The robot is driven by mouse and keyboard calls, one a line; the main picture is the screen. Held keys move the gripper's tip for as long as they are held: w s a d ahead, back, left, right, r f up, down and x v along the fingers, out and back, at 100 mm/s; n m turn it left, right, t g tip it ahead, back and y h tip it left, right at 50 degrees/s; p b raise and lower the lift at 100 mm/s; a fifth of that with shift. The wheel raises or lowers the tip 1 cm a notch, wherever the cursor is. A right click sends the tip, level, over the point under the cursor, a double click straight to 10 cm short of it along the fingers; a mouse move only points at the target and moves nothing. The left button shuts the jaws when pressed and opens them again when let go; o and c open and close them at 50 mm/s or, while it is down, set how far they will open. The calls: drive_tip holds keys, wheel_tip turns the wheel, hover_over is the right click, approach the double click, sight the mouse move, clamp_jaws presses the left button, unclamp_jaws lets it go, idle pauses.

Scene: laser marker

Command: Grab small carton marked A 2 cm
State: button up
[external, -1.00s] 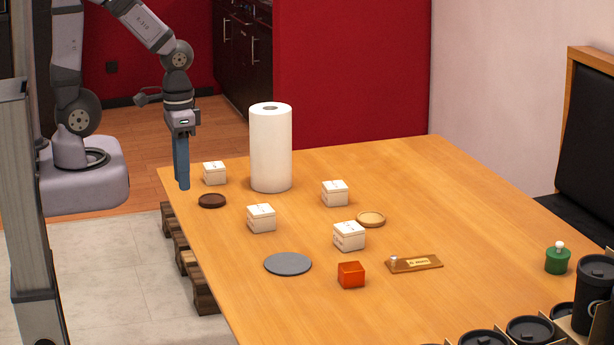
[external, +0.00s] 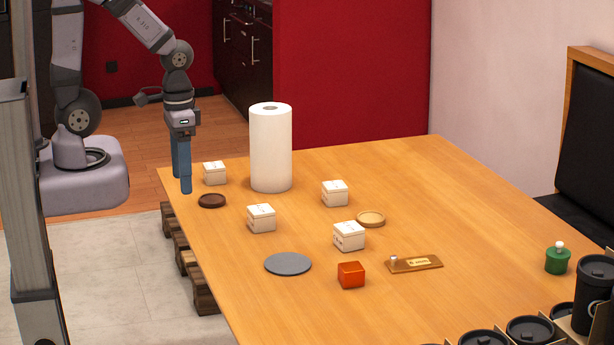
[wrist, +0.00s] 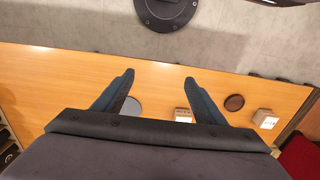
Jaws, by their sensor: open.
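Several small white cartons stand on the wooden table: a back left carton (external: 215,173), a middle left carton (external: 261,218), a back right carton (external: 335,193) and a front carton (external: 349,236). Their dark marks are too small to read, so I cannot tell which is marked A. My gripper (external: 183,188) is above the table's left edge, left of the back left carton, pointing down. In the wrist view my gripper (wrist: 158,78) has its fingers spread with nothing between them. Two cartons show there, one beside the right finger (wrist: 183,114) and one farther right (wrist: 265,119).
Black cups (external: 595,292) stand front right.

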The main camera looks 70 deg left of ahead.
sight(253, 210)
drive_tip(key=w+a+f+t+b, duration=0.4)
drive_tip(key=w+b, duration=0.2)
drive_tip(key=b, duration=0.3)
drive_tip(key=w+a+f+n+t+y+b, duration=0.1)
drive_tip(key=w+a+f+t+b, duration=0.2)
drive_tip(key=w+b, duration=0.4)
drive_tip(key=w+a+f+t+y+b, duration=0.1)
drive_tip(key=w+a+f+t+b, duration=0.3)
drive_tip(key=b, duration=0.8)
drive_tip(key=shift+w+a+f+n+t, duration=0.15)
drive_tip(key=shift+w+a+f+n, duration=0.1)
drive_tip(key=shift+w+f, duration=0.4)
drive_tip(key=shift+w+a+f+n+t, duration=0.15)
drive_tip(key=shift+w+a+f, duration=0.05)
drive_tip(key=shift+w+f, duration=0.45)
drive_tip(key=f+t+b, duration=0.1)
drive_tip(key=b, duration=0.2)
drive_tip(key=shift+w+d+b, duration=0.1)
drive_tip(key=shift+w+b, duration=0.25)
drive_tip(key=shift+d+f+m+t+h+b, duration=0.15)
drive_tip(key=shift+f+m+t+h+b, duration=0.2)
drive_tip(key=shift+b, duration=0.3)
drive_tip(key=shift+s+d+f+m+h+b, duration=0.25)
drive_tip(key=shift+s+f+b, duration=0.2)
drive_tip(key=shift+f+b, duration=0.5)
drive_tip(key=shift+r, duration=0.15)
drive_tip(key=shift+w, duration=0.15)
